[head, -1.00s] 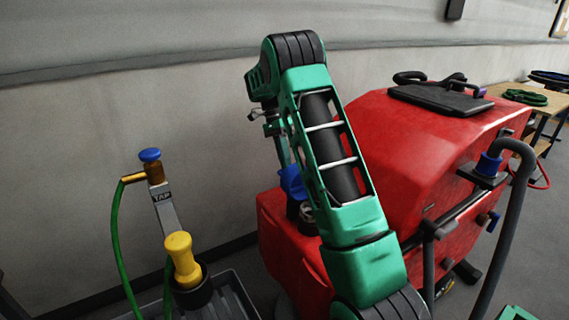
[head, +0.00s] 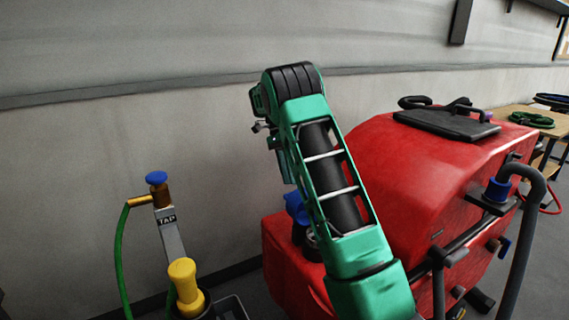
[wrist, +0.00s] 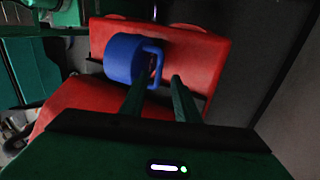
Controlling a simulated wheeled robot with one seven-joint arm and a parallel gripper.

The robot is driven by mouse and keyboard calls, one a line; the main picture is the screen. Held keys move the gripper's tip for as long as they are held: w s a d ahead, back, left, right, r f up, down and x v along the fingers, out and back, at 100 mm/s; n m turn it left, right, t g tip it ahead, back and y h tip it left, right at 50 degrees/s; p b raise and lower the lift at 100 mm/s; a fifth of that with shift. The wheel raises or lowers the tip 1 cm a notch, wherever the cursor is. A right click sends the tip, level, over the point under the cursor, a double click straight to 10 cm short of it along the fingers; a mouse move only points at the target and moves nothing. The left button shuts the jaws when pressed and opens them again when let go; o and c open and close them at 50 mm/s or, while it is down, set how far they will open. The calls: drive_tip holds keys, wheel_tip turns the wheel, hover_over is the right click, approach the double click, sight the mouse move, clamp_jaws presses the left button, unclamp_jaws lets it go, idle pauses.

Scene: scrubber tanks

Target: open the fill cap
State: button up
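The blue fill cap (head: 296,208) stands on the front left of the red scrubber tank (head: 403,170) in the head view, partly hidden behind my arm. In the wrist view the cap (wrist: 122,58) is a blue cylinder with a loop handle on its right side. My gripper (wrist: 166,80) has its two fingers apart, with a gap between them. The left fingertip overlaps the lower part of the loop handle; I cannot tell whether it touches it. The right finger is to the right of the handle. In the head view the gripper's fingers are hidden by the arm.
A grey hose (head: 522,235) runs at the tank's right. A wall (head: 110,150) is behind. A wooden table (head: 520,116) stands far right.

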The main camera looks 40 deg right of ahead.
drive_tip(key=v, duration=0.7)
drive_tip(key=shift+d, duration=0.1)
